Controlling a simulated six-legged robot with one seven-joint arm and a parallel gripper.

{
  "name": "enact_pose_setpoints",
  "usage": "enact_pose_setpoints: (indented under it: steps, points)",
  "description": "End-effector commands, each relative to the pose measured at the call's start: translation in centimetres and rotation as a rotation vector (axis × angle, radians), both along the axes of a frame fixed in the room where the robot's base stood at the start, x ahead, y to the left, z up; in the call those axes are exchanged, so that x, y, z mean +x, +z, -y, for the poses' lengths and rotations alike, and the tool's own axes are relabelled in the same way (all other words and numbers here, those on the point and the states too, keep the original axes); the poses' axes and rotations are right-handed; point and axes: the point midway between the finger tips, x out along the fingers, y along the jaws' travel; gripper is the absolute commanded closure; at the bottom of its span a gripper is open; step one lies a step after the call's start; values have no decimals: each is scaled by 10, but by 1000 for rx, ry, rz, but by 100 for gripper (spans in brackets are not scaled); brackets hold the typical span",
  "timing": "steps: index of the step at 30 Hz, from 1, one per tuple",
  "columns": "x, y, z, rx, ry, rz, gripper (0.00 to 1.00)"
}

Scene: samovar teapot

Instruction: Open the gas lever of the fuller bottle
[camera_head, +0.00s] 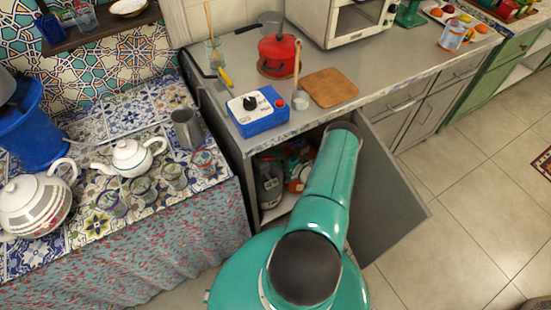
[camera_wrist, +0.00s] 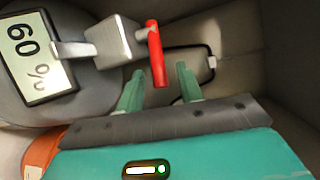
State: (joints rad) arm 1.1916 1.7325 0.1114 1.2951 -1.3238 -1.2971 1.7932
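In the wrist view a grey gas bottle (camera_wrist: 85,105) carries a display (camera_wrist: 36,57) reading 60 %. A metal valve block (camera_wrist: 114,42) with a red lever (camera_wrist: 153,38) is by the display. My gripper (camera_wrist: 160,70) has two green fingers, apart, one on each side of the lever's lower end in the picture. I cannot tell whether either finger touches the lever. In the head view my gripper is hidden inside the open cabinet. A greyish bottle (camera_head: 269,183) shows in there, partly covered, with its display unreadable. No second display reading is visible.
The cabinet door (camera_head: 385,205) stands open to the right of my arm. Orange and red items (camera_head: 299,172) are inside the cabinet. A dark hose (camera_wrist: 211,52) shows near the fingers. The countertop (camera_head: 370,65) above holds a blue burner box (camera_head: 262,118) and a red pot (camera_head: 278,50).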

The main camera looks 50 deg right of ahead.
Motion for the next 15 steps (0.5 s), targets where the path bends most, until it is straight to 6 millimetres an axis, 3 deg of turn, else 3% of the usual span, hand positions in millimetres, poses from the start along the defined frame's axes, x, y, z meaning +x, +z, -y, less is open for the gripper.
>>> enact_pose_setpoints:
  steps: [3, 11, 12, 15]
  points:
    - [9, -1, -1, 0, 0, 1, 64]
    - [11, -1, -1, 0, -1, 0, 64]
    - [11, -1, -1, 0, -1, 0, 66]
    - [11, -1, -1, -1, -1, 0, 85]
